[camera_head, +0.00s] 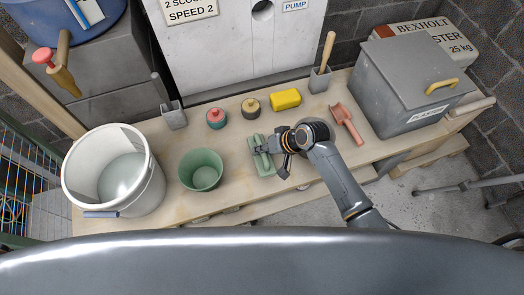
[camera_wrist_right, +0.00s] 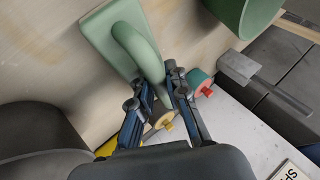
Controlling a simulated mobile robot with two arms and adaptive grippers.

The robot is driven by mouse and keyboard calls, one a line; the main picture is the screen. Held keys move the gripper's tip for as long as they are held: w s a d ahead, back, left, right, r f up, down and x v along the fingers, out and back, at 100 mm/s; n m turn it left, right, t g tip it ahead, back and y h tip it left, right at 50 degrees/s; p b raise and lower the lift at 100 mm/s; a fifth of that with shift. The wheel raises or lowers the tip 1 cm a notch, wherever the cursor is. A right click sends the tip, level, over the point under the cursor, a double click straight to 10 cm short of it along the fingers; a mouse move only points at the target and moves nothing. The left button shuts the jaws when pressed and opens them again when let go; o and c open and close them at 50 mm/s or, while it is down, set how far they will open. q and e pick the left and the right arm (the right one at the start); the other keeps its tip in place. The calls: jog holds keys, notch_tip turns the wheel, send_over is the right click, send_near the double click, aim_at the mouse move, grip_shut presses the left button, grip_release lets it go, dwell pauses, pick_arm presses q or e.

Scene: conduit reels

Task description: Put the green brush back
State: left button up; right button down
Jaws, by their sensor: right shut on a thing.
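The green brush (camera_head: 260,163) is a flat green block with an arched handle on top. It is at the middle of the wooden bench, right of the green bucket; I cannot tell whether it rests on the wood or hangs just above it. My right gripper (camera_head: 268,148) is shut on its handle. In the right wrist view the green block (camera_wrist_right: 103,40) lies beyond the fingers, and the handle's end sits between the fingertips (camera_wrist_right: 160,92). No bristles show. My left gripper is not in view.
Left on the bench (camera_head: 225,140) stand a white bucket (camera_head: 148,185) and a green bucket (camera_head: 201,171). Right are a red scoop (camera_head: 346,119) and grey box (camera_head: 400,110).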

jog(key=shift+f, duration=0.7)
jog(key=c, duration=1.3)
grip_release()
jog(key=shift+f, duration=0.15)
jog(key=shift+r, duration=0.2)
jog(key=p+v, duration=0.1)
jog(key=v, duration=1.1)
jog(key=shift+s, duration=0.1)
